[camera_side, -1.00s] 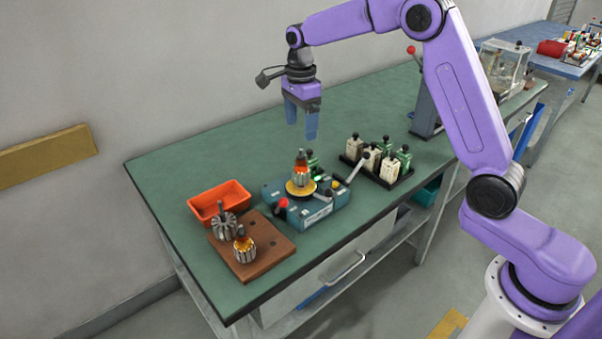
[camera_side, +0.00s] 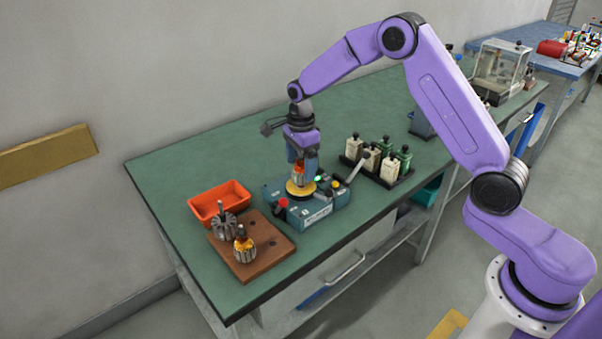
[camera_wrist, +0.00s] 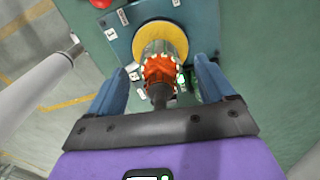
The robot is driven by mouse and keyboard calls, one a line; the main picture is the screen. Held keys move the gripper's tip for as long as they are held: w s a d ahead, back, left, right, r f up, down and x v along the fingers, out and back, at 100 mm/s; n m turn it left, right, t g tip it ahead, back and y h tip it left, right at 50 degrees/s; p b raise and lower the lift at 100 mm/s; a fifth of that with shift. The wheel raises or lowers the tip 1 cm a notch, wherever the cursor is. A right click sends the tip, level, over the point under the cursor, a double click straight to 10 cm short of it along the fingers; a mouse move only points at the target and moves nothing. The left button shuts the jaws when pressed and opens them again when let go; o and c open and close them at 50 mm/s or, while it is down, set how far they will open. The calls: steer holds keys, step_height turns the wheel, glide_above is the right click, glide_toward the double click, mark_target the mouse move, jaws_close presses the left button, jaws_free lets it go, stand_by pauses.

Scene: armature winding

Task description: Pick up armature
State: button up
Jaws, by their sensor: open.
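An armature (camera_side: 300,174) with orange windings stands upright on the yellow disc (camera_side: 299,191) of a teal winding machine (camera_side: 318,212). In the wrist view the armature (camera_wrist: 160,72) shows its orange windings and dark shaft between the fingers. My gripper (camera_side: 302,158) is over the machine with its blue fingers down around the armature's upper part. In the wrist view my gripper (camera_wrist: 158,75) is open, one finger on each side of the armature. There is a visible gap on the left; whether the right finger touches is unclear.
A brown board (camera_side: 270,258) at left holds two more armatures, one bare grey (camera_side: 224,224) and one wound (camera_side: 243,246). An orange bin (camera_side: 220,197) stands behind it. A black tray with white and green bottles (camera_side: 380,172) is at right. The back of the green table is clear.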

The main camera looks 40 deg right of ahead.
jaws_close()
steer(key=shift+r, duration=0.1)
steer(key=shift+r, duration=0.45)
step_height(320, 180, up, 2)
steer(key=shift+r, duration=0.15)
steer(key=s+d+r, duration=0.1)
steer(key=s+r, duration=0.8)
steer(key=s, duration=0.5)
steer(key=shift+r, duration=0.3)
